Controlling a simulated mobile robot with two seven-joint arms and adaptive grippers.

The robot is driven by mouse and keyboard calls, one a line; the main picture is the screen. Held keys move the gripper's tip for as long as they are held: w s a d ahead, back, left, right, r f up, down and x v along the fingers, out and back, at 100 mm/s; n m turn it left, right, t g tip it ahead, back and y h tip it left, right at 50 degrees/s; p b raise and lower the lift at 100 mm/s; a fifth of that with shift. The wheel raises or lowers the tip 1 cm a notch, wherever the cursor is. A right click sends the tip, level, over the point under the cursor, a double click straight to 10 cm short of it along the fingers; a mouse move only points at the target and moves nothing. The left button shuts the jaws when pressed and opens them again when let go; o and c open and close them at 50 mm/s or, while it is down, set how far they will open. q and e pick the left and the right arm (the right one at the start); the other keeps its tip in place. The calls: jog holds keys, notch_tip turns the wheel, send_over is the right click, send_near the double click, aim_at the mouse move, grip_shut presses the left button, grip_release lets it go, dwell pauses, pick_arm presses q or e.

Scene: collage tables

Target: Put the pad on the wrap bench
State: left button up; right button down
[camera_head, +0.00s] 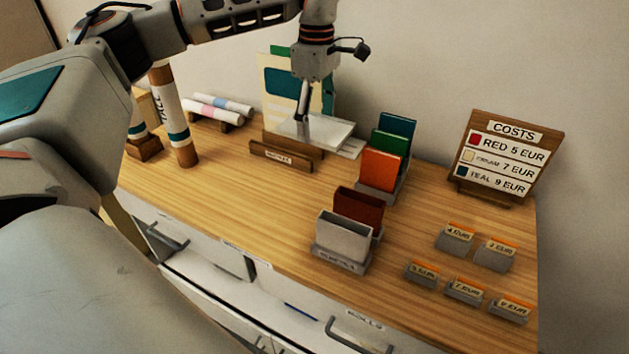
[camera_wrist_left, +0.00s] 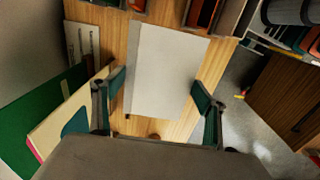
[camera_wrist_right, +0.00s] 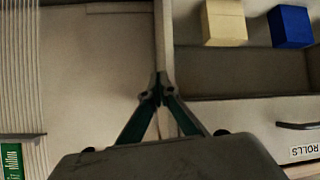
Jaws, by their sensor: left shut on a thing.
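The pad (camera_head: 325,131) is a flat white block in the head view, over the back of the wooden desk, by a low labelled wooden holder (camera_head: 281,156). My left gripper (camera_head: 302,114) reaches down onto it from above. In the left wrist view the pad (camera_wrist_left: 167,70) lies between the two fingers of my left gripper (camera_wrist_left: 158,84), which is shut on it. Whether the pad touches anything below cannot be told. My right gripper (camera_wrist_right: 160,92) shows only in the right wrist view, with its fingertips together and nothing visible between them. I cannot identify the wrap bench.
Orange and green folders (camera_head: 380,170) stand in a rack right of the pad. A grey and dark red set (camera_head: 345,235) stands nearer. A costs board (camera_head: 508,150) and several price tags (camera_head: 455,238) are at right. Rolls (camera_head: 217,108) lie at left. Tall card sheets (camera_head: 280,85) stand behind.

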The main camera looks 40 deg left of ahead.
aim_at(316, 195)
pick_arm(q)
notch_tip(316, 195, down, 19)
jog(key=shift+f+p, duration=0.2)
jog(key=shift+p, duration=0.15)
jog(key=shift+s+f, duration=0.1)
jog(key=o, duration=1.2)
notch_tip(316, 195, up, 12)
jog(key=shift+r+b, duration=0.1)
jog(key=shift+b, duration=0.4)
